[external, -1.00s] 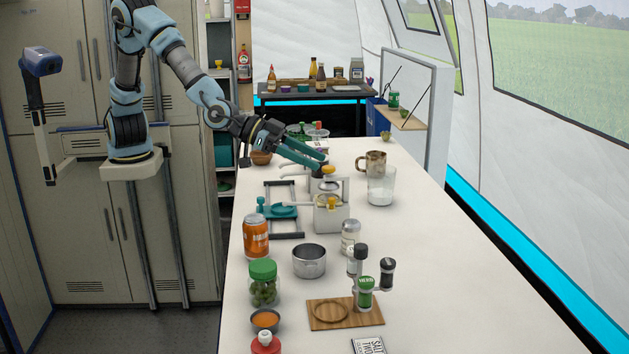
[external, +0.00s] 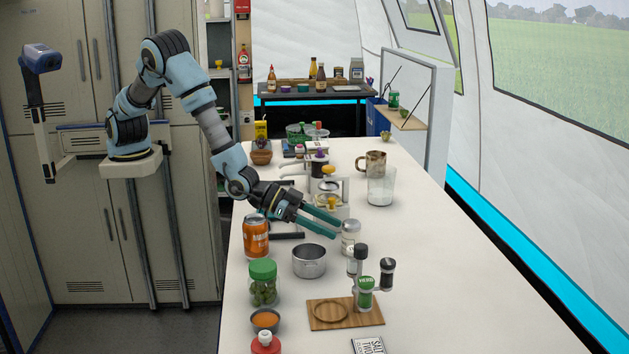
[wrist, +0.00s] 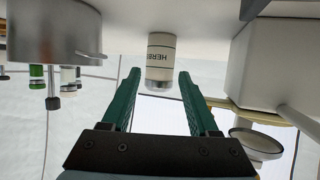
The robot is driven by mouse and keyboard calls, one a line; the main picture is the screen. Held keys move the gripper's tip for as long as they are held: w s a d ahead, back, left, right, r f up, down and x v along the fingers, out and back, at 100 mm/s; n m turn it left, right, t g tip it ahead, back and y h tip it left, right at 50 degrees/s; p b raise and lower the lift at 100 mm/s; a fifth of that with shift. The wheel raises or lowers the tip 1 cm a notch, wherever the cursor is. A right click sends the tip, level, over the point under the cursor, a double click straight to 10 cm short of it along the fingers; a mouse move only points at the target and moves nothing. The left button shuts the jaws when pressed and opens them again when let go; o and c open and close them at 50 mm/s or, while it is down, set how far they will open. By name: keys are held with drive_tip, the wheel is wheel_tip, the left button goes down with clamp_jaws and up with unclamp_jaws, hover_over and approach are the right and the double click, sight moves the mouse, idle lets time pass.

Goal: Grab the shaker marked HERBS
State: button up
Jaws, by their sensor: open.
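In the external view this appears to be the pale shaker with a silver lid (external: 351,238), upright on the white counter. My gripper (external: 338,229) is open and empty, its teal fingers (wrist: 160,75) pointing at the shaker from the left. The shaker looks just beyond or at the fingertips; contact cannot be told. A green shaker (external: 365,294) on the wooden board also carries small lettering like HERB.
A metal pot (external: 309,262) stands close in front of my gripper, and an orange can (external: 256,237) to its left. A white stand (external: 333,210) is just behind. Two dark-topped shakers (external: 387,273) (external: 361,256) stand nearby in front. The counter's right side is clear.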

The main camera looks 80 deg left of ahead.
sight(351, 237)
drive_tip(key=shift+p+x, duration=0.9)
drive_tip(key=shift+x, duration=2.3)
drive_tip(key=shift+c, duration=0.4)
clamp_jaws()
